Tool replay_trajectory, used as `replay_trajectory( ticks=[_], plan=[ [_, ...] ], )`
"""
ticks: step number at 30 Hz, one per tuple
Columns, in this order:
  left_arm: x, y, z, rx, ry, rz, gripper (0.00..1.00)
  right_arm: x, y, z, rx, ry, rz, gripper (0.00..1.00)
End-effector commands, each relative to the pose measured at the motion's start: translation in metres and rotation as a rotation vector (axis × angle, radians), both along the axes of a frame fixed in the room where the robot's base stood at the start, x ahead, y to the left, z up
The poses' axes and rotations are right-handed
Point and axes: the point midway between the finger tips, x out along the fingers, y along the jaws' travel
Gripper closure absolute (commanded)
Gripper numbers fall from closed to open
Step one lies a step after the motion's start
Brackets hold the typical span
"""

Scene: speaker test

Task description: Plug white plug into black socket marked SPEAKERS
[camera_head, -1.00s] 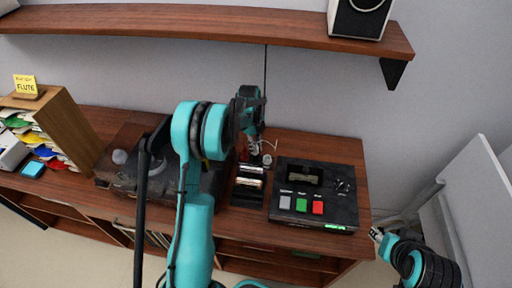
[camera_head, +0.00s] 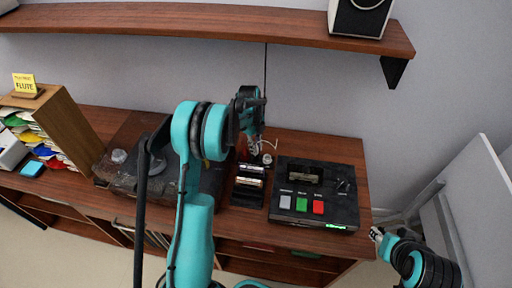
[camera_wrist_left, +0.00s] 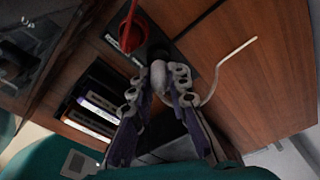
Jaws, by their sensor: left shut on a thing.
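My left gripper (camera_wrist_left: 156,95) is shut on the white plug (camera_wrist_left: 159,76), with its linked metal fingers on both sides of it. A white cable (camera_wrist_left: 222,75) curves away to the right. The plug's tip points at a round black socket (camera_wrist_left: 158,48) just beyond it; I cannot tell whether they touch. A red plug (camera_wrist_left: 128,30) stands to the left, beside a small pale label too small to read. My right gripper (camera_head: 376,234) is at the lower right, away from these things.
A black device (camera_head: 330,207) with grey, green and red buttons stands right of the cassette rack (camera_head: 248,198). A dark, partly clear-lidded box (camera_head: 115,185) is left, partly behind my left arm. A wooden file holder (camera_head: 72,125) is farther left. A shelf with a speaker (camera_head: 360,18) hangs above.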

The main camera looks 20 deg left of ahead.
Motion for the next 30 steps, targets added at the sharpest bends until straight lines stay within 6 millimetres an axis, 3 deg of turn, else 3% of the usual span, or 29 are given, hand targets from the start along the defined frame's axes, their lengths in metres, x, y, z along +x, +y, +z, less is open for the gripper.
replay_trajectory(
  ticks=[30],
  plan=[
    [0.000,0.000,-0.021,0.000,0.000,0.000,1.00,0.000,0.000,-0.016,0.000,0.000,0.000,0.60]
  ],
)
